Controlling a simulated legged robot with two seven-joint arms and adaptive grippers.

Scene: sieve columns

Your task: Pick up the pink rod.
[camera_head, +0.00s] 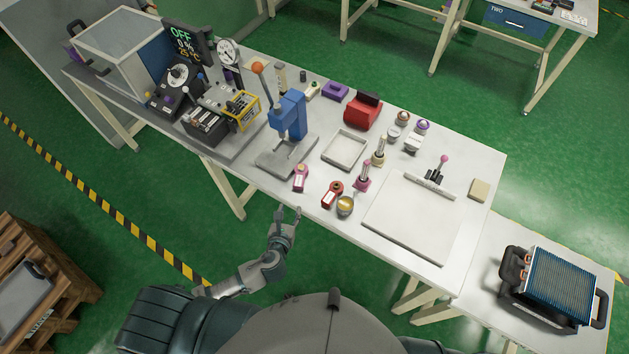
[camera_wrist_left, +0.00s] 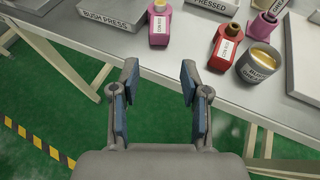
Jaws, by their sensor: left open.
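The pink rod (camera_head: 300,184), a small pink block with a tan top and a white label, stands near the front edge of the workbench. It also shows at the top middle of the left wrist view (camera_wrist_left: 158,38). My left gripper (camera_head: 287,212) is open and empty, below and in front of the bench edge. In the left wrist view its two blue-padded fingers (camera_wrist_left: 160,85) are spread, with green floor between them, and the pink rod lies beyond them, apart from them. My right gripper is not in view.
A red rod (camera_head: 331,193) and a cup of yellowish contents (camera_head: 345,206) stand right of the pink rod. Another pink part (camera_head: 362,180) is farther right. A blue press (camera_head: 290,118) stands behind. The bench's front edge (camera_wrist_left: 150,70) lies between gripper and rod.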

